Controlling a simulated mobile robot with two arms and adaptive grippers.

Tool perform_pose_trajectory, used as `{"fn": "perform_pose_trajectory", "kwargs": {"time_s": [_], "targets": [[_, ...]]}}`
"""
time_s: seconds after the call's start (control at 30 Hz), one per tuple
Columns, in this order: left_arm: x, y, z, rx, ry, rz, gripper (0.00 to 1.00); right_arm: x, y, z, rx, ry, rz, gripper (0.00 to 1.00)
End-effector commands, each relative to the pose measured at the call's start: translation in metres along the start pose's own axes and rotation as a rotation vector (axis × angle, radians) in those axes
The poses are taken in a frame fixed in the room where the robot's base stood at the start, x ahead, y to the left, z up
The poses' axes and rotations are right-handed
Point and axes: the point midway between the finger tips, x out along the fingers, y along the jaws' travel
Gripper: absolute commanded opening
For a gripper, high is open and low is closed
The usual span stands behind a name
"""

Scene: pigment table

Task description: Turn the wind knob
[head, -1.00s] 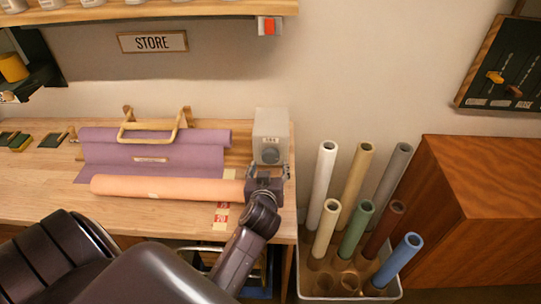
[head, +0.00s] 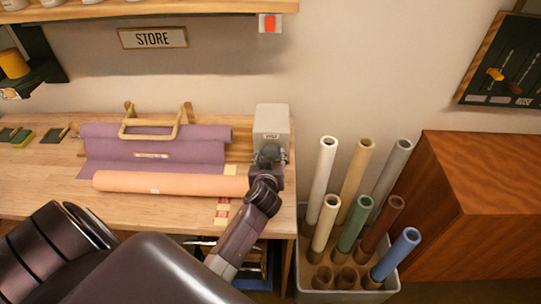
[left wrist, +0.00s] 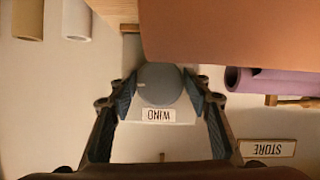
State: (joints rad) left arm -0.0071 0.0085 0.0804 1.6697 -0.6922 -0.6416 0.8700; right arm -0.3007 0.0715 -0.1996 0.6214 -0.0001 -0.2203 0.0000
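The wind knob is a round grey knob (left wrist: 160,86) on a pale box (head: 271,122) at the back right of the bench. A label reading WIND (left wrist: 159,115) appears upside down beside it in the left wrist view. My left gripper (head: 269,155) is at the front of the box and hides most of the knob in the head view. In the left wrist view its two fingers (left wrist: 161,78) stand apart, one on each side of the knob, with little gap; firm contact is not clear. My right gripper is not in view.
A peach roll (head: 170,184) lies just left of my left wrist, with purple sheeting (head: 150,148) and a wooden handle behind it. A bin of upright coloured tubes (head: 350,294) stands right of the bench. A shelf (head: 200,10) hangs above.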

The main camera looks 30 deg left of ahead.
Motion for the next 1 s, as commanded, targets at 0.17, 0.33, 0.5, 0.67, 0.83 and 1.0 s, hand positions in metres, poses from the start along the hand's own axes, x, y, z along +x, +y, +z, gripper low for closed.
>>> {"fn": "perform_pose_trajectory", "kwargs": {"time_s": [0.17, 0.33, 0.5, 0.67, 0.83, 1.0], "targets": [[0.0, 0.0, 0.0, 0.0, 0.0, 0.0, 0.23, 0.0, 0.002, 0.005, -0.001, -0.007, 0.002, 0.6], [0.0, 0.0, 0.0, 0.003, 0.0, -0.001, 0.18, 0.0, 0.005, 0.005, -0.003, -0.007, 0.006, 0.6], [0.0, 0.001, 0.001, 0.034, -0.001, -0.015, 0.18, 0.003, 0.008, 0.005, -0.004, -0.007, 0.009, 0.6], [0.001, 0.001, 0.001, 0.107, 0.001, -0.046, 0.18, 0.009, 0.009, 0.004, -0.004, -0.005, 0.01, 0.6], [0.001, 0.002, 0.003, 0.229, 0.0, -0.097, 0.18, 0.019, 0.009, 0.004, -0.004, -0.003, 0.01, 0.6], [0.002, 0.002, 0.004, 0.378, 0.0, -0.158, 0.18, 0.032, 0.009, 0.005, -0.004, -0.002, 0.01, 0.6]]}}
